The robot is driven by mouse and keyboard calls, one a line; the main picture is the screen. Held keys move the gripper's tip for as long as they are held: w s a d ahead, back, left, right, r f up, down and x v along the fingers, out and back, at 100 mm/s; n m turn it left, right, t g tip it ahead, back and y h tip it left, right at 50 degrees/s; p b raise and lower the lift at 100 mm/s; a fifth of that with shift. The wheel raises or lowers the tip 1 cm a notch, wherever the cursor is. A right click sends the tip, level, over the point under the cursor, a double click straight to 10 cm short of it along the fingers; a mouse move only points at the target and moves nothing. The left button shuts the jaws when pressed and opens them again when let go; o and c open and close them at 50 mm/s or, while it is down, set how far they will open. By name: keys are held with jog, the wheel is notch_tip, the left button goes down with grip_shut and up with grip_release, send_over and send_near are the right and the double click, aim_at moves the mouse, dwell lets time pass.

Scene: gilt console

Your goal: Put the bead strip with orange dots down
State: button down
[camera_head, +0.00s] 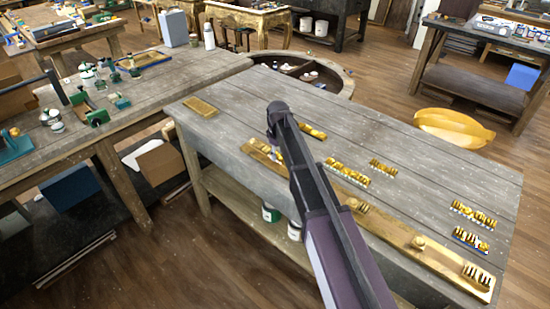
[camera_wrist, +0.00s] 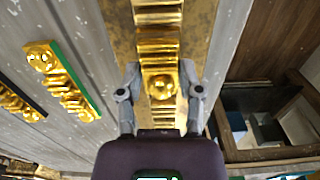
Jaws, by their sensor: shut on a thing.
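In the wrist view my gripper (camera_wrist: 160,73) has one finger on each side of a gold ornamental strip (camera_wrist: 161,86) with a round boss and ribs. It is shut on this piece, which lies over or just above the long gold rail (camera_wrist: 199,30); I cannot tell whether it touches. No orange dots show on its visible top.
Other gold strips lie on the table: one by my arm (camera_head: 313,131), one with white dots (camera_head: 347,172), one small (camera_head: 383,168), and two at right (camera_head: 473,215) (camera_head: 470,239). The far middle is bare.

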aim_at(278, 154)
jog(key=shift+f, duration=0.1)
dwell(0.3)
jog(key=shift+f, duration=0.15)
jog(key=shift+c, duration=1.3)
grip_release()
jog(key=shift+r, duration=0.2)
notch_tip(278, 154, up, 12)
jog(key=p, duration=1.2)
